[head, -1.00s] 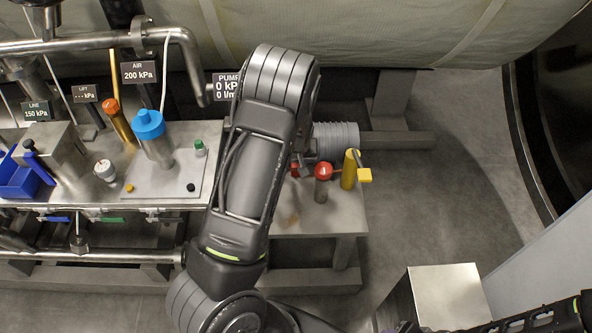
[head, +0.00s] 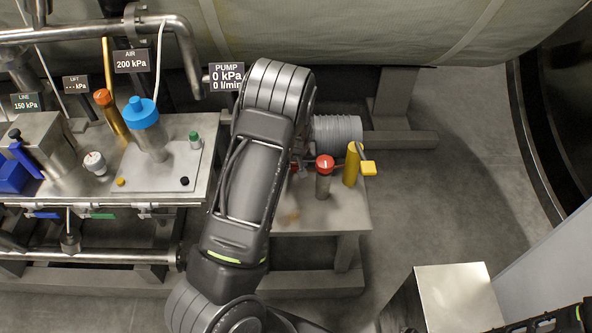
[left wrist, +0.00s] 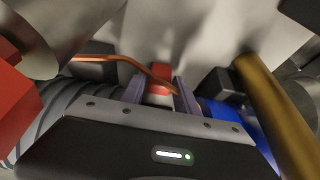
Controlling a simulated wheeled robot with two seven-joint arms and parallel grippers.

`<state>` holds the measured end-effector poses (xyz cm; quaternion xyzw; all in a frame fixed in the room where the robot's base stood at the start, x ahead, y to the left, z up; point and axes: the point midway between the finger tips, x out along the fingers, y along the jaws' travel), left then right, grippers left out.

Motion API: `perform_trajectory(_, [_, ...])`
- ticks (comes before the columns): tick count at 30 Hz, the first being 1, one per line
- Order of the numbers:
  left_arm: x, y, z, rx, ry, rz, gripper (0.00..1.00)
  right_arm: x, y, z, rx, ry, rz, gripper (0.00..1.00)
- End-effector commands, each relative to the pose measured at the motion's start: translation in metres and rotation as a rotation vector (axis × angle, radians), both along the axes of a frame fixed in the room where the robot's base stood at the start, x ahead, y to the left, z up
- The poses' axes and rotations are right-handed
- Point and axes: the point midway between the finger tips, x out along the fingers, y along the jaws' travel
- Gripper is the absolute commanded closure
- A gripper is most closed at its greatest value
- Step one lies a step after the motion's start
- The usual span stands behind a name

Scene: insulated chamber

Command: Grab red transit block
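In the left wrist view a small red block (left wrist: 159,74) shows between and just beyond the two fingers of my left gripper (left wrist: 158,88). The fingers stand apart, with a gap visible on either side of the block. In the head view my left arm hides most of the gripper and the block. Only a bit of red (head: 294,168) shows at the arm's right edge.
A red-topped post (head: 324,178) and a yellow post (head: 351,166) stand close to the right of my left arm on the metal bench (head: 335,212). A ribbed grey cylinder (head: 338,130) lies behind. A blue-capped cylinder (head: 146,125) stands left.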

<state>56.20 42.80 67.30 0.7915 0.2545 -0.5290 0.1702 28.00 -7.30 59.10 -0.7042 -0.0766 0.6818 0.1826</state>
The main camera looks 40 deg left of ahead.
Motion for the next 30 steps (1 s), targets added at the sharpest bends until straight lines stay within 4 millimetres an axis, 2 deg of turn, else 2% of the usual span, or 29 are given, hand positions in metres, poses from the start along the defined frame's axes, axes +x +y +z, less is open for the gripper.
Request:
perform_trajectory(19, [0.0005, 0.0006, -0.0012, 0.000, 0.000, 0.000, 0.64, 0.0003, 0.0000, -0.0009, 0.000, -0.001, 0.000, 0.64])
perform_trajectory(30, [0.0006, 0.0006, -0.0012, -0.001, 0.001, 0.000, 0.95, 0.0002, 0.0000, -0.0009, 0.000, -0.001, 0.000, 0.64])
